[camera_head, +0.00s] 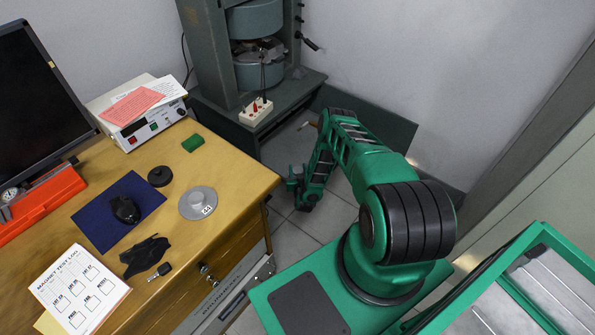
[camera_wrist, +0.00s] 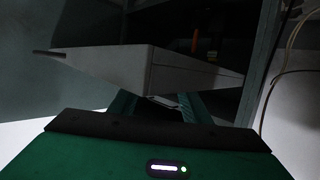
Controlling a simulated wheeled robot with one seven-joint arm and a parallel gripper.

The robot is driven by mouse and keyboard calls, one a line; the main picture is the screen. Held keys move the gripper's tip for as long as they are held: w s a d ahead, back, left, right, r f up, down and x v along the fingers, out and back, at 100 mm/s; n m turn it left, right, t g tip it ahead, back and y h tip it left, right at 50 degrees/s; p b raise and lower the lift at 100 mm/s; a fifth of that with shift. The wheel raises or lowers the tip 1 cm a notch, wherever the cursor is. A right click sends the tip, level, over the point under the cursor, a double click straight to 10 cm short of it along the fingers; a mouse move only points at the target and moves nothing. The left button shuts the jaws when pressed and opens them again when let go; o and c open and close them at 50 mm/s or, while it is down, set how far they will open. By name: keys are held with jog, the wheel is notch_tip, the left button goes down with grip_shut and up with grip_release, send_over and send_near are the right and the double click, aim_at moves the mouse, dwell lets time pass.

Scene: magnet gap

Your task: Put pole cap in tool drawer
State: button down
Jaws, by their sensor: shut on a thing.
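A grey flanged disc with a white label, which looks like the pole cap (camera_head: 198,203), lies on the wooden desk near its right edge. A grey drawer front with lettering (camera_head: 232,291) shows low on the desk's right side; how far it is open is unclear. My gripper (camera_head: 292,180) is low, just beyond the desk's right edge, apart from the disc. In the wrist view my gripper (camera_wrist: 158,103) is shut on a small pale metal piece, possibly a handle, under a light grey slab (camera_wrist: 100,68). The piece is mostly hidden.
A black round piece (camera_head: 160,177), a green block (camera_head: 193,143), a mouse (camera_head: 125,209), a black glove (camera_head: 145,256) and a key (camera_head: 159,272) lie on the desk. The magnet stand (camera_head: 219,55) stands behind. Floor (camera_head: 300,239) shows between desk and arm.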

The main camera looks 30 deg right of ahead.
jog(key=c, duration=1)
grip_release()
jog(key=shift+s, duration=0.15)
